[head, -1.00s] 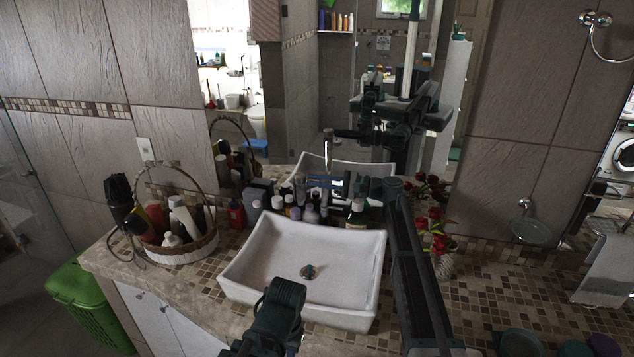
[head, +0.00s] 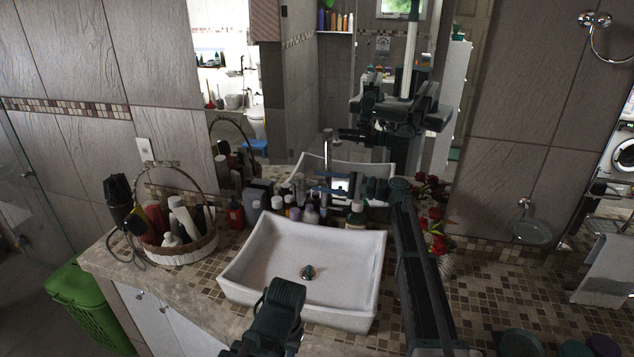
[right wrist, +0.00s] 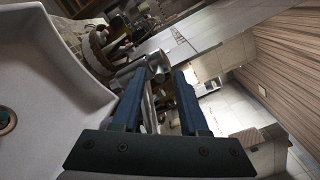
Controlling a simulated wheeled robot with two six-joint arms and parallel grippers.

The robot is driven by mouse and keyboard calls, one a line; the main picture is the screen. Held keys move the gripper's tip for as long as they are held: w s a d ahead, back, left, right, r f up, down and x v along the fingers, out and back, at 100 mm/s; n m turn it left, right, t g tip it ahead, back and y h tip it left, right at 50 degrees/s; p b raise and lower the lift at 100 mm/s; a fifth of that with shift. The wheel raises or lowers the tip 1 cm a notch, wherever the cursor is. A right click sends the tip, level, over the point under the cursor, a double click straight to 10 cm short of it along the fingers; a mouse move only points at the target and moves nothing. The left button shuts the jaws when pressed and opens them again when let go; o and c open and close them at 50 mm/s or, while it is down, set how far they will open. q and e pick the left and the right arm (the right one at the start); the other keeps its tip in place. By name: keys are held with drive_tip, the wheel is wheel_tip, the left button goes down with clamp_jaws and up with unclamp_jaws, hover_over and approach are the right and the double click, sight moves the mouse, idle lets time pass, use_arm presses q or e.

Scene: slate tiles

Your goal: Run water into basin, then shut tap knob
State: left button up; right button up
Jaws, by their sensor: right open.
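The white square basin (head: 270,262) stands on the counter, with its drain (head: 308,272) bare in the middle; I make out no water in it. The tall chrome tap (head: 327,150) rises behind its back rim, and its lower part is hidden behind my right gripper. My right gripper (head: 322,182), with blue fingers, is open above the back rim, in front of the tap. In the right wrist view, a chrome tap part (right wrist: 158,66) shows between and just beyond the open fingertips (right wrist: 160,76); contact cannot be told.
Several bottles (head: 310,215) crowd behind the basin. A wicker basket (head: 178,250) of toiletries stands at left, red flowers (head: 436,215) at right. A large mirror backs the counter. A green bin (head: 92,300) stands below left.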

drive_tip(key=v, duration=1.2)
drive_tip(key=shift+a, duration=0.1)
drive_tip(key=s+a+f+n+g+h+b, duration=0.1)
drive_tip(key=s+a+f+n+g+h, duration=0.25)
drive_tip(key=s+a+f, duration=0.65)
drive_tip(key=s+a+f+n+g+h, duration=0.2)
drive_tip(key=s+a+f+n+h, duration=0.4)
drive_tip(key=s, duration=0.6)
drive_tip(key=s+d+f+n+h, duration=0.2)
drive_tip(key=s+f+h, duration=0.1)
drive_tip(key=s, duration=0.5)
drive_tip(key=s+d+f+n+h, duration=0.2)
drive_tip(key=s+f+h, duration=0.2)
drive_tip(key=s+h, duration=0.2)
drive_tip(key=s, duration=0.2)
drive_tip(key=shift+s+d+f+b, duration=0.3)
drive_tip(key=shift+d+b, duration=0.05)
drive_tip(key=shift+d, duration=0.05)
drive_tip(key=shift+n, duration=0.25)
